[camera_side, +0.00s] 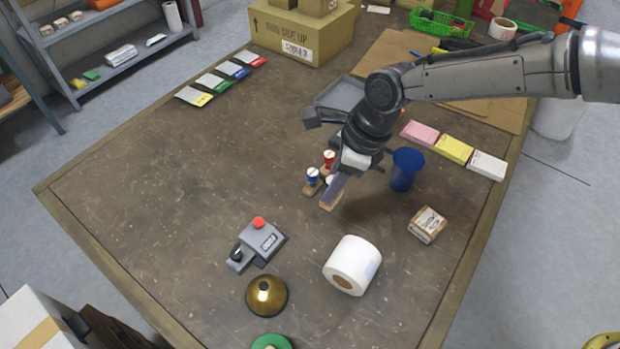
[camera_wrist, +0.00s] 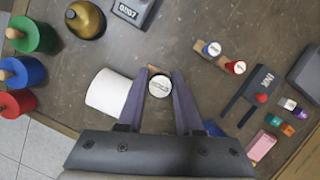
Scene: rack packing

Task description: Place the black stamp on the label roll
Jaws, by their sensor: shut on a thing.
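The label roll (camera_side: 352,265) is a white roll with a brown core, lying on the table below and right of my gripper in the side view. In the wrist view the label roll (camera_wrist: 107,92) is just left of the fingers. My gripper (camera_side: 335,190) is shut on the black stamp, whose round white-topped handle (camera_wrist: 160,87) sits between the fingertips (camera_wrist: 159,88). The stamp's wooden base (camera_side: 327,206) shows under the fingers in the side view. The fingers hide most of its handle. I cannot tell whether the base touches the table.
A blue stamp (camera_side: 312,176) and a red stamp (camera_side: 329,159) stand close beside my gripper. A blue cup (camera_side: 405,170) and a small box (camera_side: 427,225) are to the right. A grey numbering device (camera_side: 262,242) and a brass bell (camera_side: 266,296) are left of the roll.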

